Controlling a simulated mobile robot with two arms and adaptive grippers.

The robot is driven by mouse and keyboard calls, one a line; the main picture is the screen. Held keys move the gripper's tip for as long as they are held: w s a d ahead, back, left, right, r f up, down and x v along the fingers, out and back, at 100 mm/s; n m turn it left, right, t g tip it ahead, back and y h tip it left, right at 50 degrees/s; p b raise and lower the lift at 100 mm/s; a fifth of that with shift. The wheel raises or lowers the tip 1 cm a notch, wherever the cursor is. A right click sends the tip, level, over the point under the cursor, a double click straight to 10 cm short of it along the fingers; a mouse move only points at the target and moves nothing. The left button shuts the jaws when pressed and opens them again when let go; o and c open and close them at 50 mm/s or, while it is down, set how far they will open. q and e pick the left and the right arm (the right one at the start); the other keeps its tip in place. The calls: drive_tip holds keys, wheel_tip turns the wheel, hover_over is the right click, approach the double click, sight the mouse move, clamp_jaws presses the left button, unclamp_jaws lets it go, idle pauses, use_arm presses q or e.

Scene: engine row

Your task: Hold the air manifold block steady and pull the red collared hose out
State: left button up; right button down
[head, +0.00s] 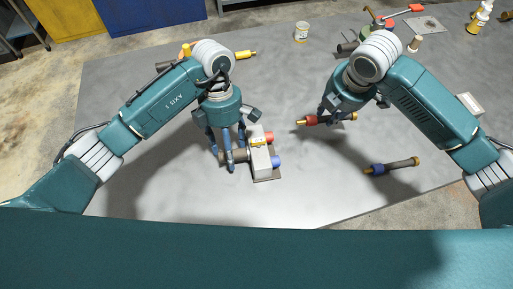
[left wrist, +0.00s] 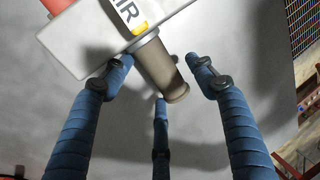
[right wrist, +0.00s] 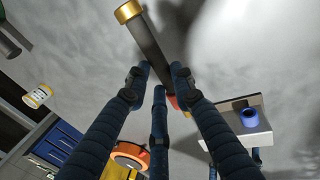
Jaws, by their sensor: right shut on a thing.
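Small gaps show in the left wrist view; contact is unclear. My right gripper (head: 325,120) is shut on the red collared hose (head: 310,120), a dark tube with brass ends, apart from the block. In the right wrist view its tube (right wrist: 146,38) shows, with the red collar partly hidden by fingers.
A blue collared hose (head: 391,166) lies on the grey table (head: 330,190) at right. Another hose with yellow fittings lies behind my left arm. A small tub (head: 301,32) and several tools stand at the back.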

use_arm(q)
drive_tip(key=v, duration=1.2)
